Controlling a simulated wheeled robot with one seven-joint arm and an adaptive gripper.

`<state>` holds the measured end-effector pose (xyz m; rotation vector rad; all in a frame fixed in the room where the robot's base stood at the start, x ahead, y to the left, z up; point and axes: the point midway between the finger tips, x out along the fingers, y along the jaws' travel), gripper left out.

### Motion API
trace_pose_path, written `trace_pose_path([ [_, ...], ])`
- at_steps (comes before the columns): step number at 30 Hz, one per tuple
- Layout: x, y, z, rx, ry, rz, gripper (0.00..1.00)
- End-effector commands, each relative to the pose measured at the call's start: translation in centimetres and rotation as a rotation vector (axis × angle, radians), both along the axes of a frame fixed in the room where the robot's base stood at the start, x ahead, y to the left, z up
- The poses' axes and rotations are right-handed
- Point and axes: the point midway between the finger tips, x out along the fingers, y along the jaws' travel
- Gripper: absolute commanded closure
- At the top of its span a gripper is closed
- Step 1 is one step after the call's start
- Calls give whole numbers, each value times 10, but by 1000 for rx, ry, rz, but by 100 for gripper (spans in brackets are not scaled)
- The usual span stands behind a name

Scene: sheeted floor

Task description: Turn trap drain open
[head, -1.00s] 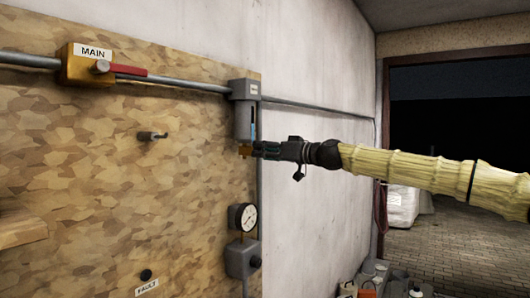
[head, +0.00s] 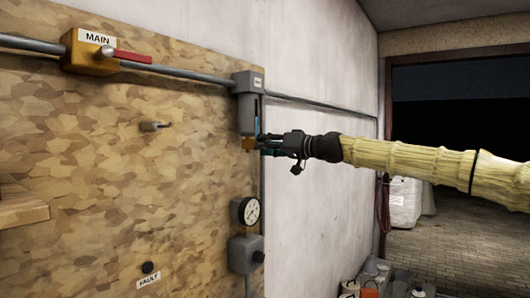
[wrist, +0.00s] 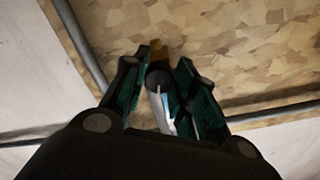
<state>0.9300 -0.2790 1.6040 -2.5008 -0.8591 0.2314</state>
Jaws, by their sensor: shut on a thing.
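The trap (head: 246,105) is a grey cylinder on the pipe at the board's right edge, with a small label on top and a blue sight strip. Its brass drain (head: 248,145) shows at the bottom. My gripper (head: 262,146) reaches in from the right and is shut on the drain, its fingers partly hiding it. In the wrist view the green-black fingers (wrist: 157,85) stand on both sides of the trap's dark round end (wrist: 159,78), with a bit of brass (wrist: 160,50) beyond. Which way the drain is turned cannot be told.
A yellow MAIN valve (head: 88,55) with a red lever (head: 133,57) sits on the pipe at upper left. A gauge (head: 249,211) is below the trap. A small peg (head: 154,126) and a FAULT button (head: 147,267) are on the board. Containers (head: 370,280) stand on the floor.

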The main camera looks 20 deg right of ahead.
Motion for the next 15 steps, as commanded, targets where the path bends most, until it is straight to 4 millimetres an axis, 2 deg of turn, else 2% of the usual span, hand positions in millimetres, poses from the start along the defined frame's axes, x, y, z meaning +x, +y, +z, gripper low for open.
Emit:
trace_pose_path([
  [15,0,-3,1,389,298,-5,96],
])
